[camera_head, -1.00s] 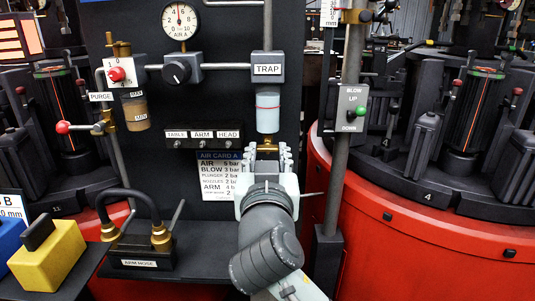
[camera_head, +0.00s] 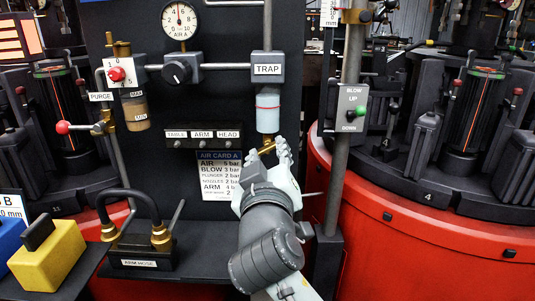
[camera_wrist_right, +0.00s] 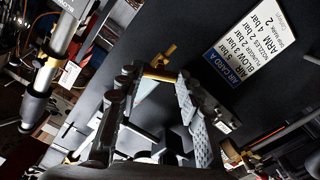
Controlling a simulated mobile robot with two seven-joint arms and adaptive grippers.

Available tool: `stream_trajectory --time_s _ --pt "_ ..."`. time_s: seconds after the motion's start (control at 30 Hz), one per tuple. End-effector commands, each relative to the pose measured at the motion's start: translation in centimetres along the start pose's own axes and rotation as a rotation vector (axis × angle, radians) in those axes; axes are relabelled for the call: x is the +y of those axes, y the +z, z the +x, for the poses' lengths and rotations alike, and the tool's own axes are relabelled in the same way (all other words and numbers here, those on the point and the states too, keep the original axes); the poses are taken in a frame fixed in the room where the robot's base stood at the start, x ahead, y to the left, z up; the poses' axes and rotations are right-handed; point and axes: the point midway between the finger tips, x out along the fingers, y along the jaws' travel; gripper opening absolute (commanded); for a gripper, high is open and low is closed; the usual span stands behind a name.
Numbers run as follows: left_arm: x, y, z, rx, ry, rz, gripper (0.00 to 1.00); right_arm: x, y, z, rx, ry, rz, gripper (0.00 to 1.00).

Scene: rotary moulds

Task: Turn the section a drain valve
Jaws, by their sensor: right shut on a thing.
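The brass drain valve (camera_head: 267,143) sits under the clear bowl (camera_head: 267,115) of the unit labelled TRAP (camera_head: 267,68). The bowl holds pale blue liquid and has a red line. My right gripper (camera_head: 269,158) reaches up from below and is shut on the valve's brass handle, with its fingers tilted. The fingers hide part of the valve. In the right wrist view, the brass valve (camera_wrist_right: 165,55) shows just beyond the fingertips, and a brass bar lies between the two fingers (camera_wrist_right: 158,76). My left gripper is not in view.
The black panel carries a gauge (camera_head: 180,20), a black knob (camera_head: 177,72) and an AIR CARD A sheet (camera_head: 215,170). A grey post with a BLOW lever box (camera_head: 351,107) stands close on the right. A hose block (camera_head: 140,255) is lower left.

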Motion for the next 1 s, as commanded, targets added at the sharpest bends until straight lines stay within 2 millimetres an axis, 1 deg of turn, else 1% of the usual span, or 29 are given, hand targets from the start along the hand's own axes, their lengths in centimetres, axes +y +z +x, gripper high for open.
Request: stream_trajectory --time_s 0.2,0.5,0.7,1.0 --pt "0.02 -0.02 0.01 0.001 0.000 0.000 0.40 -0.03 0.04 -0.01 -0.001 -0.001 -0.201 0.07" --pt "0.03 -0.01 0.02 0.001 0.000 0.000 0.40 -0.02 0.04 -0.01 -0.001 -0.001 -0.425 0.07" --pt "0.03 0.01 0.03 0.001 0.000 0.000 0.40 -0.03 0.04 -0.01 -0.001 -0.001 -0.517 0.07" --pt "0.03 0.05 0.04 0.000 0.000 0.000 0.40 -0.04 0.04 -0.01 -0.001 -0.001 -0.572 0.07"
